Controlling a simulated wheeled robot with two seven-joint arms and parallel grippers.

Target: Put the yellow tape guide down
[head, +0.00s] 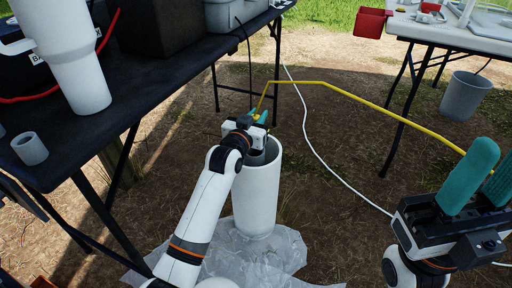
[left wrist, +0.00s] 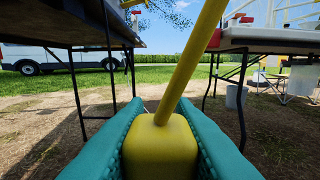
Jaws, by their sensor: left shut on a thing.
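My left gripper (head: 258,117) is shut on the yellow tape guide (left wrist: 160,145), whose block sits between the teal fingers in the left wrist view. A thin yellow rod or tape rises from the block, bends, and runs right across the head view (head: 330,86) towards my right gripper (head: 482,180). Its far end meets a teal finger there; I cannot tell whether that gripper holds it. My left gripper is over the top of a white upright cylinder (head: 257,200), partly hiding its mouth.
Clear plastic sheeting (head: 285,250) lies round the cylinder's foot. A white-topped table (head: 455,32) and a grey bucket (head: 465,95) stand at right. A white hose (head: 325,150) crosses bare ground.

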